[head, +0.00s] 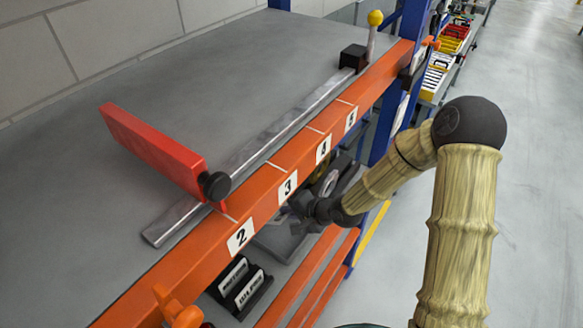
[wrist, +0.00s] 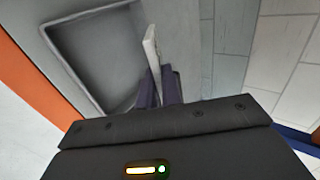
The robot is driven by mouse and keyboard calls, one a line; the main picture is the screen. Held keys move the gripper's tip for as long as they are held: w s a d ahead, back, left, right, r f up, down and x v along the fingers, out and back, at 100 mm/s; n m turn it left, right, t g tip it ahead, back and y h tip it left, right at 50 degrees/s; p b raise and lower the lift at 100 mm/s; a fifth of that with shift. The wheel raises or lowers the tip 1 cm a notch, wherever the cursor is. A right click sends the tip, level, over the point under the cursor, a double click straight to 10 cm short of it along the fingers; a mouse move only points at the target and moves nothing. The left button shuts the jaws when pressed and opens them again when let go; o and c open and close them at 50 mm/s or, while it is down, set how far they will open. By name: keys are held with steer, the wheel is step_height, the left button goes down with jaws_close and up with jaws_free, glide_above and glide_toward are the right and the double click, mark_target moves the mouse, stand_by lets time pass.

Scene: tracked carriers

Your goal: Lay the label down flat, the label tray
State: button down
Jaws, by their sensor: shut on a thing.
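My gripper (wrist: 160,86) is shut on the label (wrist: 151,48), a thin white plate. The label stands on edge between the dark fingers, tilted, not flat. A grey tray with a raised rim (wrist: 90,13), which looks like the label tray, lies behind and left of the label in the wrist view. The label overlaps the tray's right side in the picture; I cannot tell whether they touch. In the head view my wrist reaches under the orange beam, and the beam largely hides the gripper and label.
The orange beam (head: 270,190) with numbered tags runs along the grey shelf (head: 200,70). A red plate (head: 150,150) stands on a metal rail on the shelf. Below the beam is a black holder (head: 240,290) with white labels. A blue upright (head: 400,90) stands behind my arm.

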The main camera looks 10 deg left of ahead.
steer(key=shift+f+b, duration=2.15)
steer(key=shift+f, duration=0.1)
steer(key=shift+a+f+b, duration=0.1)
steer(key=shift+f+b, duration=0.65)
steer(key=shift+f, duration=0.45)
steer(key=c, duration=1.5)
jaws_free()
steer(key=shift+s+r, duration=0.1)
steer(key=shift+r, duration=0.05)
steer(key=shift+d+r, duration=0.1)
steer(key=shift+d, duration=0.1)
steer(key=p+v, duration=0.2)
steer(key=v, duration=1.5)
steer(key=shift+p, duration=0.3)
